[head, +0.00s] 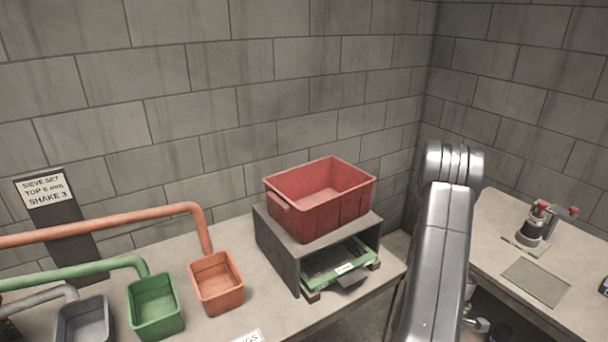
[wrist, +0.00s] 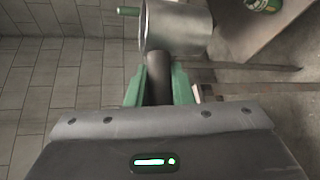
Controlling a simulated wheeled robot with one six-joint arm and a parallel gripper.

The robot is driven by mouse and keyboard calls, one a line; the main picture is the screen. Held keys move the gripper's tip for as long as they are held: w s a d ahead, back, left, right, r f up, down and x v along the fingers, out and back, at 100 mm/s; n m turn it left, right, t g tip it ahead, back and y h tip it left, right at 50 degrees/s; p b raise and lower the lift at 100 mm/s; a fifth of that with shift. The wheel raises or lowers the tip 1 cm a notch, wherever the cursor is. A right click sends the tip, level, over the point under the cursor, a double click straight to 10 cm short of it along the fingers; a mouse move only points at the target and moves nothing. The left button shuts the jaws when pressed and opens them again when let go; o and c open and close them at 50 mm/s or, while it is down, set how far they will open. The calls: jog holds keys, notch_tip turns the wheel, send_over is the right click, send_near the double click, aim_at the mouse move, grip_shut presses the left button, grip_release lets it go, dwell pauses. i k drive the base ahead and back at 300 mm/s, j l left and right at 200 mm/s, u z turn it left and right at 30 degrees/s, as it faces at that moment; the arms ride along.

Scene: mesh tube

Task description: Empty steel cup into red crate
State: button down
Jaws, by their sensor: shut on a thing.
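The steel cup (wrist: 178,28) shows in the wrist view as a shiny cylinder at the top middle, its axis lying across the picture. Its dark handle (wrist: 159,78) points down between the green fingers of my gripper (wrist: 159,88), which is shut on it. The cup's contents cannot be seen. In the head view the red crate (head: 345,212) stands on a grey stand, open at the top; the visible part of its inside looks empty. My arm hides my gripper in the head view, to the right of the crate.
The grey stand (head: 273,245) holds a green tray (head: 335,262) under the crate. Orange (head: 217,290), green (head: 155,312) and grey (head: 84,322) bins sit left, under coloured pipes. A second bench (head: 520,225) stands right, carrying a clamp-like device (head: 537,225). A block wall (head: 250,80) is behind.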

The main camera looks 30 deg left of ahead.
aim_at(310, 200)
jog(key=i+l+u, duration=0.35)
jog(key=u, duration=0.15)
jog(key=i+l+u, duration=0.5)
jog(key=k+l, duration=0.05)
